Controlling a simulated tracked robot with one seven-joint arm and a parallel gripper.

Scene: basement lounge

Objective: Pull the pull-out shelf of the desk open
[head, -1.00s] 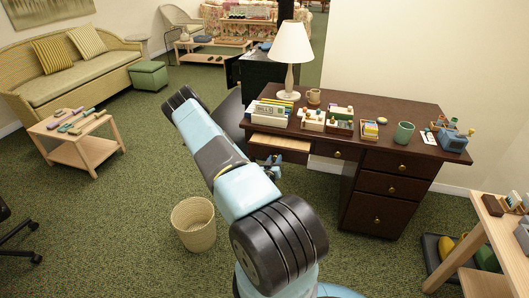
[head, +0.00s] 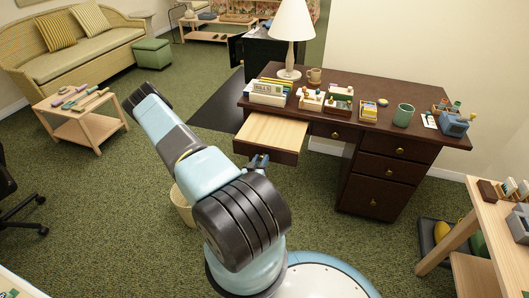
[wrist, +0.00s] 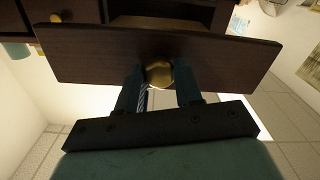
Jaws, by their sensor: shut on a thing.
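The dark brown desk (head: 366,141) stands against the wall. Its pull-out shelf (head: 272,132), with a pale wood top and a dark front, sticks well out from the desk's left part. In the wrist view the shelf's dark front (wrist: 100,55) spans the picture, with a round brass knob (wrist: 159,74) in its middle. My gripper (wrist: 160,85) is shut on the knob, one finger on each side. In the head view my gripper (head: 258,162) is at the shelf's front edge, partly hidden by my arm.
A wicker basket (head: 183,207) stands close by my arm, partly hidden. The desktop holds a lamp (head: 291,34), a mug (head: 314,76), a green cup (head: 403,115) and trays. A wooden side table (head: 489,222) is at the right.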

